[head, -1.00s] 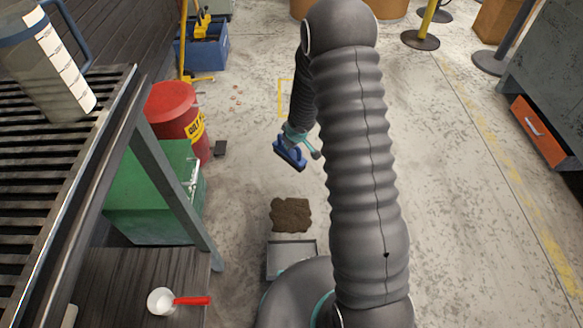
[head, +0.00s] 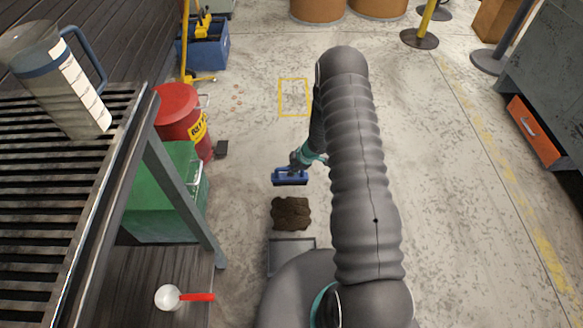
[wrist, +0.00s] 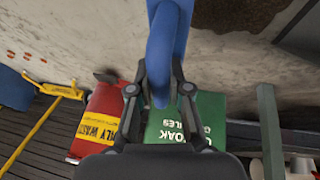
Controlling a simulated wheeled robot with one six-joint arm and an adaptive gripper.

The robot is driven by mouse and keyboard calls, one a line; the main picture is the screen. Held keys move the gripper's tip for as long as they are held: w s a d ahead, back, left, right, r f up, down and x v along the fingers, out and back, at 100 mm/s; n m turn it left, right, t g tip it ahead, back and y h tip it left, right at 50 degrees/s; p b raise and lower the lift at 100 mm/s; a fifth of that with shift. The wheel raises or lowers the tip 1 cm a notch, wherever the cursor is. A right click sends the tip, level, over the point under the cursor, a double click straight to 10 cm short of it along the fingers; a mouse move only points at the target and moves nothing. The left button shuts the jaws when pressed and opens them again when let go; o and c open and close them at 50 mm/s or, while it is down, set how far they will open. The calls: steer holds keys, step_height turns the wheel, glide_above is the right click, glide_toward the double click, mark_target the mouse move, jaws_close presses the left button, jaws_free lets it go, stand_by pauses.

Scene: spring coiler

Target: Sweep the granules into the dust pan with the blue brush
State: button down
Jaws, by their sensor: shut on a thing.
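The brown granules lie in a dark patch (head: 291,213) on the concrete floor in the head view. A corner of the patch shows at the top right of the wrist view (wrist: 240,12). The grey dust pan (head: 291,252) lies just below the patch in the head view, partly hidden by my arm. The blue brush (head: 289,177) is just above the patch in the picture, apart from it. My gripper (head: 311,157) is shut on the brush's blue handle (wrist: 168,45), as the wrist view shows. Whether the bristles touch the floor is hard to tell.
A red bin (head: 184,118) and a green box (head: 165,190) stand left of the granules. A slatted bench (head: 60,190) with a jug (head: 62,85) is further left. A white scoop with a red handle (head: 170,297) lies at lower left.

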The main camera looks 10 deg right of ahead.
mark_target(292, 182)
steer(key=shift+f+b, duration=3.85)
steer(key=shift+b, duration=0.05)
steer(key=shift+f+b, duration=0.35)
steer(key=shift+f, duration=0.2)
steer(key=shift+s+a+b, duration=0.2)
steer(key=shift+s+b, duration=0.35)
steer(key=shift+s, duration=0.25)
steer(key=shift+s+a+b, duration=0.15)
steer(key=shift+s+b, duration=0.35)
steer(key=shift+s, duration=0.3)
steer(key=shift+s+a+f+b, duration=0.15)
steer(key=shift+s+a+b, duration=0.05)
steer(key=shift+s+b, duration=0.8)
steer(key=shift+s+a+b, duration=0.25)
steer(key=shift+s+b, duration=0.55)
steer(key=shift+s, duration=0.45)
steer(key=shift+s+a+r, duration=0.1)
steer(key=shift+s, duration=0.35)
steer(key=shift+s+a+r, duration=0.1)
steer(key=shift+s, duration=0.35)
steer(key=shift+s+a+f, duration=0.1)
steer(key=shift+s+a, duration=0.2)
steer(key=shift+s, duration=1.3)
steer(key=shift+s+a, duration=0.35)
steer(key=shift+s, duration=1.3)
steer(key=shift+s+a+f, duration=0.1)
steer(key=shift+s+a, duration=0.2)
steer(key=shift+s, duration=1.3)
